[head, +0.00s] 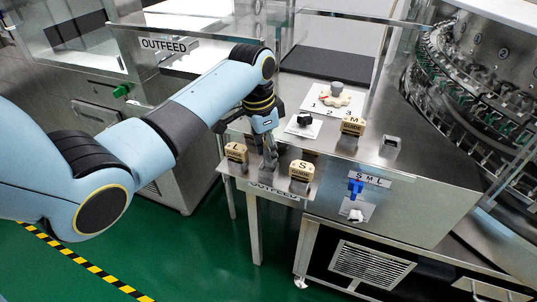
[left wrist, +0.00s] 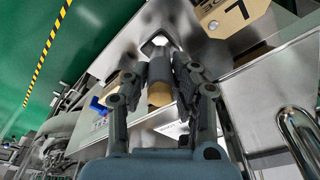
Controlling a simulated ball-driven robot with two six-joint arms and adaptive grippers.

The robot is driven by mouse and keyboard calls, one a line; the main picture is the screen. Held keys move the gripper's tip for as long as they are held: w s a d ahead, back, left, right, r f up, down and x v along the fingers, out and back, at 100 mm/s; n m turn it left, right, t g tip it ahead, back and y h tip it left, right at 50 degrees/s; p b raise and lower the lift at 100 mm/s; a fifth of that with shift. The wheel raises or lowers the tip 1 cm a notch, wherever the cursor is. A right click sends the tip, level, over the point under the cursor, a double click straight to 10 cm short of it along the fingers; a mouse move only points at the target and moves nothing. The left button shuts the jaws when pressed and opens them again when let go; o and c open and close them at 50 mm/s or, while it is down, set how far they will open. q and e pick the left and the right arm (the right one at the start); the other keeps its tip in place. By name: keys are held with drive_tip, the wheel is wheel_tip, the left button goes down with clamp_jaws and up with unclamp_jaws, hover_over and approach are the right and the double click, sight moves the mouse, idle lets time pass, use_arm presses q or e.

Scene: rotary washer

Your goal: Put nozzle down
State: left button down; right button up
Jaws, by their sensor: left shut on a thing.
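My left gripper (head: 268,160) points down over the small front shelf (head: 281,187), between two tan lettered blocks. In the left wrist view its fingers (left wrist: 160,72) are shut on the nozzle (left wrist: 160,70), a grey cylindrical piece. The fingers hide much of it, and I cannot tell if it touches the shelf. The tan block marked M (head: 236,153) is left of the gripper and the one marked S (head: 301,171) is to its right. My right gripper is not in view.
Another tan block marked M (head: 352,125) and a small grey metal block (head: 390,145) stand on the steel counter. A black knob (head: 304,119) and a star-shaped dial (head: 335,97) are behind the gripper. A blue lever (head: 355,187) is on the counter's front. The rotary washer (head: 490,95) stands right.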

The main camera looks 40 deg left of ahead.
use_arm(q)
drive_tip(key=shift+f, duration=1.3)
drive_tip(key=shift+f, duration=0.1)
drive_tip(key=c, duration=1.1)
unclamp_jaws()
drive_tip(key=shift+r, duration=0.35)
drive_tip(key=r, duration=0.3)
drive_tip(key=s+r, duration=0.1)
drive_tip(key=r, duration=0.3)
drive_tip(key=a+r, duration=0.1)
drive_tip(key=r, duration=0.3)
drive_tip(key=shift+s+r, duration=0.2)
drive_tip(key=shift+s, duration=0.05)
